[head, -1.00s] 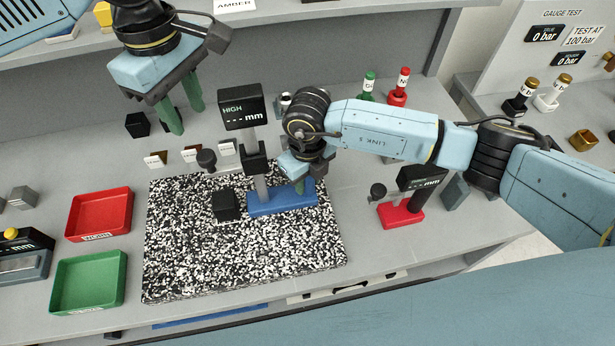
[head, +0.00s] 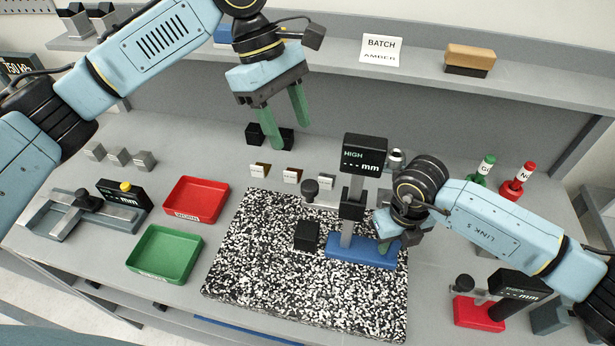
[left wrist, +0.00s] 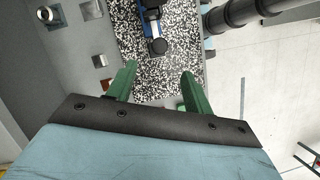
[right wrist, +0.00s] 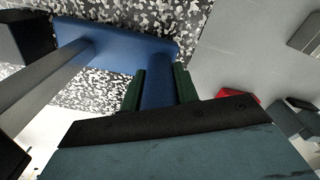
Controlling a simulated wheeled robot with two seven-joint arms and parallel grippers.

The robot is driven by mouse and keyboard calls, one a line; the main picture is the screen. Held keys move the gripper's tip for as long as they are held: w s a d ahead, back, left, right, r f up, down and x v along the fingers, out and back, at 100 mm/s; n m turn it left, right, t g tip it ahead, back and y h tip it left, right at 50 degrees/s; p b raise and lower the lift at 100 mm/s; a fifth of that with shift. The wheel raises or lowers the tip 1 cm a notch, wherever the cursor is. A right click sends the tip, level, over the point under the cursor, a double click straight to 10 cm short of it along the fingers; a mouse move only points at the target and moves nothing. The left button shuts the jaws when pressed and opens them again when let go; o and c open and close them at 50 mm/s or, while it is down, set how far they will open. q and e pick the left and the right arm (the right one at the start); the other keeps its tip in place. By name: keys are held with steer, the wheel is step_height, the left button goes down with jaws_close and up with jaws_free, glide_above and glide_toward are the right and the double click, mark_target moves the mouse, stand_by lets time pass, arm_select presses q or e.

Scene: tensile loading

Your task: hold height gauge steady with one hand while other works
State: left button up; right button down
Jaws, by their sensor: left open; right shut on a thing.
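The height gauge has a blue base (head: 345,249), a grey column and a black head marked HIGH (head: 364,154). It stands upright on the speckled plate (head: 250,265). My right gripper (head: 393,246) is shut on the right end of the blue base; the right wrist view shows the base (right wrist: 158,85) between its green fingers (right wrist: 158,90). My left gripper (head: 284,120) is open and empty, raised above the back of the bench, behind and left of the gauge. A black block (head: 307,235) sits on the plate left of the gauge base.
A red tray (head: 196,200) and a green tray (head: 164,254) lie left of the plate. A caliper-like tool (head: 90,208) is further left. A second gauge with a red base (head: 478,313) stands at right. Small bottles (head: 517,182) stand at back right. A shelf (head: 420,80) runs above.

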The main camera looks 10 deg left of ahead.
mark_target(309, 184)
arm_select(q)
steer(key=x, duration=1.1)
steer(key=shift+f, duration=0.4)
arm_select(e)
steer(key=shift+r, duration=0.1)
arm_select(q)
steer(key=shift+a, duration=0.1)
steer(key=c, duration=0.9)
steer(key=shift+o, duration=0.2)
step_height(309, 184, down, 10)
steer(key=shift+s+r, duration=0.1)
steer(key=shift+r, duration=0.05)
